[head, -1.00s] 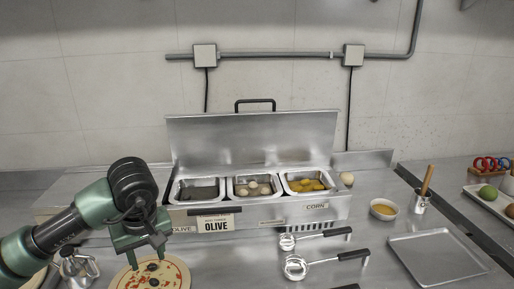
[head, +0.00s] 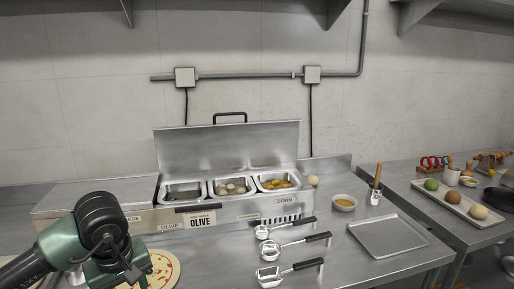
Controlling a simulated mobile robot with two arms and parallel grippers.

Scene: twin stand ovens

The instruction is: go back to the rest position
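My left arm comes in at the lower left, with its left gripper (head: 122,278) low over the left part of a pizza (head: 163,270). The fingers are mostly hidden by the wrist and the frame's bottom edge, so I cannot see whether they are open. The pizza is partly covered by the arm. My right gripper is not in view.
An open topping station (head: 228,150) with three pans stands at the back, an OLIVE sign (head: 201,220) on its front. Several ladles (head: 285,246) lie before it.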

